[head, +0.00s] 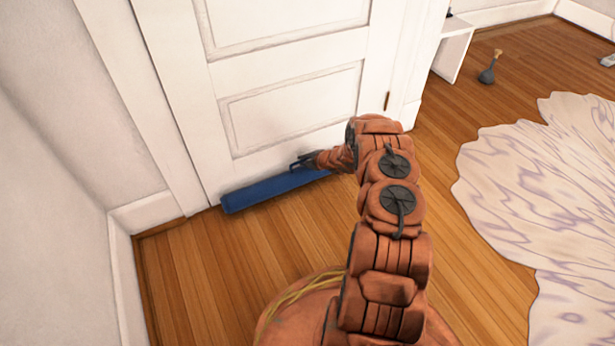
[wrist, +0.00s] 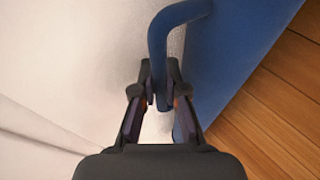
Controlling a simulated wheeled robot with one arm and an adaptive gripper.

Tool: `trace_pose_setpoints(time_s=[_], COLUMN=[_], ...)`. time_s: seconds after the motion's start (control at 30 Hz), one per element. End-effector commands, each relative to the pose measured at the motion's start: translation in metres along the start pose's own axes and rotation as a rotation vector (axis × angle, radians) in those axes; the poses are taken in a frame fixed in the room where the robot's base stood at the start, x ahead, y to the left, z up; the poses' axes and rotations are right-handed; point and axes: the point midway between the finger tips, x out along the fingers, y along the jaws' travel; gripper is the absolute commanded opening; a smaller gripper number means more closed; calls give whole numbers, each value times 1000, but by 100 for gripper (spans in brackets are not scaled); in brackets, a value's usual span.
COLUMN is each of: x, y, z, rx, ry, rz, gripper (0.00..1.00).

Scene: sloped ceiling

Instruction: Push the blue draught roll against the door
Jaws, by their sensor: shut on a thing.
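The blue draught roll (head: 262,191) lies on the floor along the foot of the white door (head: 290,105). Its left end is near the door frame, and its right part is hidden behind my arm. In the head view it looks against or very close to the door; I cannot tell whether it touches all along. My gripper (head: 303,163) is at the roll's upper side, near the door. In the wrist view my gripper (wrist: 160,95) is shut on the roll's blue loop handle (wrist: 157,42), with the roll (wrist: 235,50) to the right.
A wall with a white skirting board (head: 122,270) stands at the left. A pale patterned rug (head: 540,180) lies at the right. A plunger (head: 489,72) and a white piece of furniture (head: 455,48) stand at the upper right. Wooden floor in front of the roll is clear.

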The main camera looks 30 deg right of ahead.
Motion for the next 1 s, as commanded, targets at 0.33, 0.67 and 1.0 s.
trace_pose_setpoints(time_s=[0.33, 0.67, 1.0], x=[3, 4, 2], y=[2, 2, 2], z=[-1, -1, 1], rx=[0, -1, 1], ry=[1, 2, -1], rz=[1, 1, 1], gripper=[0, 38, 41])
